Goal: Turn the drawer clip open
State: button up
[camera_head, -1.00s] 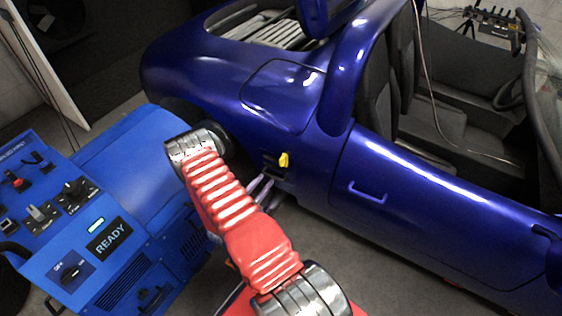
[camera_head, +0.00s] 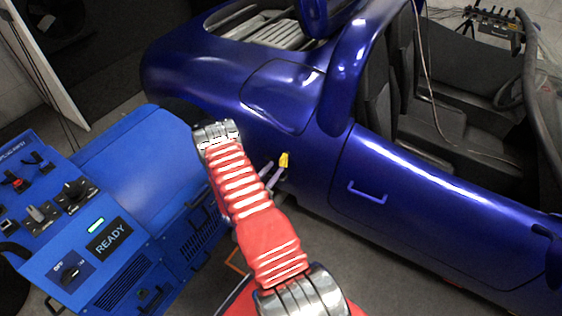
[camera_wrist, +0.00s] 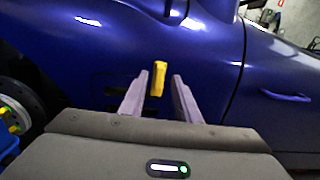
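The yellow clip (camera_head: 284,160) is on the side of the blue car, behind the door seam. In the wrist view the yellow clip (camera_wrist: 158,79) stands upright, in line with the gap between my fingertips. My gripper (camera_wrist: 160,80) is open, one finger on each side of the clip in the picture. I cannot tell whether the fingers reach around it or stop short. In the head view my gripper (camera_head: 272,170) shows just left of the clip, partly hidden by my red arm. Nothing is seen held. The drawer outline is faint.
The blue car body (camera_head: 330,165) fills the right, with a door handle (camera_head: 367,192). A blue dynamometer console (camera_head: 110,225) with a READY display stands at the left. In the wrist view a wheel hub (camera_wrist: 18,118) is at the left edge.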

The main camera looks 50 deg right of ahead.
aim_at(280, 162)
jog(key=shift+w+d, duration=0.15)
jog(key=shift+d, duration=1.45)
jog(key=shift+w+d, duration=0.1)
jog(key=shift+d, duration=1.45)
jog(key=shift+c, duration=0.2)
grip_shut()
jog(key=shift+a, duration=0.15)
